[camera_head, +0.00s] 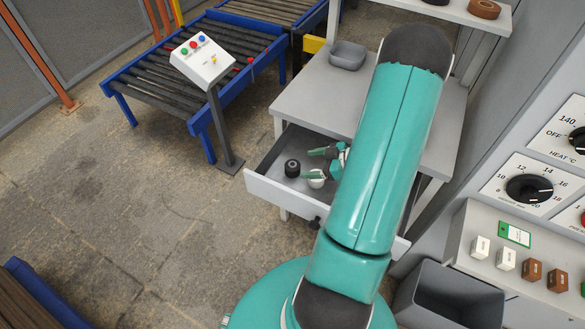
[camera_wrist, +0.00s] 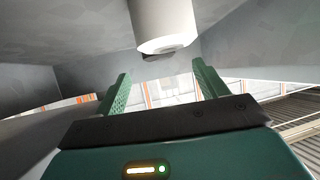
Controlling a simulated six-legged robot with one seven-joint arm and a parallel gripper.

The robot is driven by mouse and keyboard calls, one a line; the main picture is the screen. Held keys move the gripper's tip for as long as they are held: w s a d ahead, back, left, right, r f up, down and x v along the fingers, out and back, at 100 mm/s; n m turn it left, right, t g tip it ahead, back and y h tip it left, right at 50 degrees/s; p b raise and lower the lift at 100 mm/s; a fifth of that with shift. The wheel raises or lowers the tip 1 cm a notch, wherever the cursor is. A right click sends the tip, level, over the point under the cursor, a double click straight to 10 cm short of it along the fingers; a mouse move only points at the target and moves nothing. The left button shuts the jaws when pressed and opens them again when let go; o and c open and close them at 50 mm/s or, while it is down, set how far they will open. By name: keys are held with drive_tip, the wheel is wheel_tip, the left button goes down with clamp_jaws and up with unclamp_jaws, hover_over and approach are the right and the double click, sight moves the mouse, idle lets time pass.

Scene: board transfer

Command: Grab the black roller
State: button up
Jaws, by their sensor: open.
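The black roller (camera_head: 292,168) stands in the open grey drawer (camera_head: 270,191), at its left part in the head view. A white roller (camera_head: 316,181) stands to its right. My gripper (camera_head: 313,163) is in the drawer, to the right of the black roller, with green fingers apart and pointing left. One finger overlaps the white roller in that view. In the wrist view my gripper (camera_wrist: 160,82) is open and empty. The white roller (camera_wrist: 163,22) shows at the top there, between the finger directions. The black roller cannot be clearly made out in that view.
The grey table (camera_head: 310,98) above the drawer holds a small grey tray (camera_head: 348,55). A blue-framed roller conveyor (camera_head: 150,88) with a button post (camera_head: 203,60) stands left. A control panel (camera_head: 525,190) and a dark bin (camera_head: 450,296) are at right.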

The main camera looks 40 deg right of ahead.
sight(295, 165)
drive_tip(key=shift+x, duration=3.8)
drive_tip(key=c, duration=1.1)
drive_tip(key=shift+r, duration=0.1)
